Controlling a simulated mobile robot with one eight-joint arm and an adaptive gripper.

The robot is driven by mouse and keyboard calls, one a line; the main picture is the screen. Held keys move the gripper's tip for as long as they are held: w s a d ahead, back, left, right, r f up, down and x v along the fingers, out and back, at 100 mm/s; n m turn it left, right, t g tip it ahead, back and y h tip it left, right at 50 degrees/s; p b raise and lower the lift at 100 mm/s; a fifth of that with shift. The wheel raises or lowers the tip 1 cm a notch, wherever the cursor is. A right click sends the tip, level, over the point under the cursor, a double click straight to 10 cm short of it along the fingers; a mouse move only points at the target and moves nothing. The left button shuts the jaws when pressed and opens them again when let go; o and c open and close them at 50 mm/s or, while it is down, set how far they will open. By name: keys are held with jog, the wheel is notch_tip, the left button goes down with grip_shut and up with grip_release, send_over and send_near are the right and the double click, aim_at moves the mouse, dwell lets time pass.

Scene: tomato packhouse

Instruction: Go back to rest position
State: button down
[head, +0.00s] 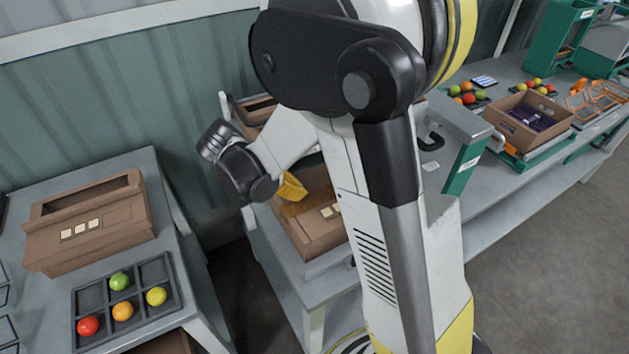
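My arm fills the middle of the head view, with a dark wrist-like part of it bent at centre left. I cannot make out any gripper fingers, so I cannot see whether they hold anything. Behind the arm, an open brown carton (309,236) stands on a grey bench, partly hidden by my body. A small yellow thing (292,187) shows at the carton; what it is, I cannot tell.
At left, a grey table (45,310) bears a brown carton (90,245) and a dark compartment tray (150,311) with red, orange, green and yellow tomatoes. At right, a long bench holds another open carton (507,130) and green machines (563,30). Floor at lower right is clear.

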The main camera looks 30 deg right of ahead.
aim_at(281, 204)
jog(key=a, duration=0.3)
jog(key=a+p, duration=0.1)
jog(key=a, duration=0.2)
jog(key=shift+w+a, duration=0.2)
jog(key=shift+a, duration=0.15)
